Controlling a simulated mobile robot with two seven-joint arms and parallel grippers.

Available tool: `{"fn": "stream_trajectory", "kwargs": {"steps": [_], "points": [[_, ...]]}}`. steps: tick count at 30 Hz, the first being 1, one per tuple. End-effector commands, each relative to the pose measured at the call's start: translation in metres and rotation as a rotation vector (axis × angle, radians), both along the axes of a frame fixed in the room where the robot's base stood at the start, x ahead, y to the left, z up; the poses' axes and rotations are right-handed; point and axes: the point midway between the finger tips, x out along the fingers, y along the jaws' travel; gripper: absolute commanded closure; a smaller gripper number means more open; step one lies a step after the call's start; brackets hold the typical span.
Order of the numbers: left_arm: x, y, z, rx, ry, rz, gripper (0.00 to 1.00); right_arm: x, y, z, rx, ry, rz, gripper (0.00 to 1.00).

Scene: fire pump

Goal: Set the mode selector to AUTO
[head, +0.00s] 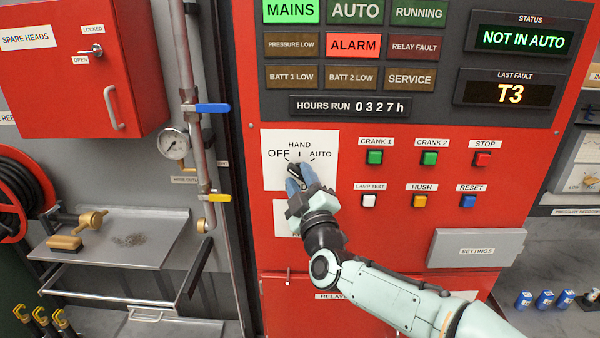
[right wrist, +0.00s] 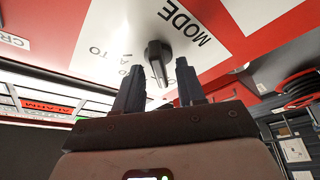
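The mode selector is a black knob (right wrist: 158,62) on a white plate (head: 272,179) lettered OFF, HAND and AUTO, on the red pump panel. In the head view my right gripper (head: 299,178) is in front of the knob and hides most of it. In the right wrist view my right gripper (right wrist: 157,80) is open, with a dark finger on each side of the knob and gaps showing between. I cannot tell clearly which mark the knob points at. The status display (head: 523,39) reads NOT IN AUTO. My left gripper is not in view.
Right of the selector are several push buttons, including a green CRANK 1 button (head: 375,157) and a white LAMP TEST button (head: 369,200). A grey SETTINGS cover (head: 476,248) sits lower right. Pipes with a blue lever (head: 213,108) run left of the panel.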

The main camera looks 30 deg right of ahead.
Motion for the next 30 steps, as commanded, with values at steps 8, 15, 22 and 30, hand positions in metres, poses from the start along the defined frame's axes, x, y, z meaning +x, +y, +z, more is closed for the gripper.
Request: {"fn": "stream_trajectory", "kwargs": {"steps": [8,15,22,30], "points": [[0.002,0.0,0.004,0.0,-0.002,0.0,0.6,0.01,-0.003,0.002,-0.001,0.001,-0.001,0.61],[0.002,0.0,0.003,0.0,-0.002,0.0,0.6,0.009,-0.003,0.002,-0.001,0.001,-0.001,0.9],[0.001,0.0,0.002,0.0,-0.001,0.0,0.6,0.009,-0.003,0.001,0.005,-0.002,-0.001,0.97],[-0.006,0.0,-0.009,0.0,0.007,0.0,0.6,0.009,-0.002,0.0,0.081,-0.05,0.0,0.96]]}}
